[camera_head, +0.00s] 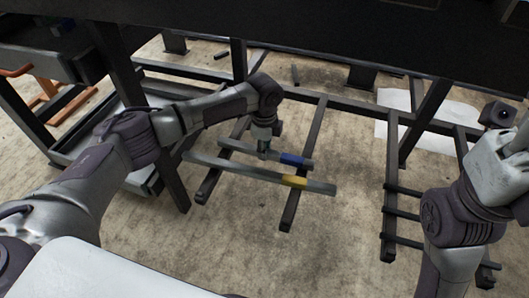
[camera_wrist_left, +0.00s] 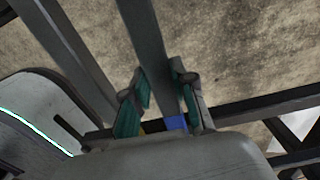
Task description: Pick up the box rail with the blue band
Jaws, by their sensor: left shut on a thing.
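The box rail with the blue band (camera_head: 292,159) is a grey bar lying across two dark support bars in the head view. My left gripper (camera_head: 264,149) comes down on it from above, left of the blue band. In the left wrist view the rail (camera_wrist_left: 147,40) runs between the two green-padded fingers of my left gripper (camera_wrist_left: 162,93), shut on it, with the blue band (camera_wrist_left: 176,123) close by. Whether the rail touches the bars or hangs just above them I cannot tell. My right gripper does not show; only the right arm is at the right edge.
A similar rail with a yellow band (camera_head: 294,181) lies in front, nearly parallel. Dark support bars (camera_head: 290,205) carry the rails. A second rack with dark crossbars (camera_head: 402,213) stands at right. A dark upper beam (camera_head: 300,35) spans the top, and a post (camera_head: 160,165) stands left.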

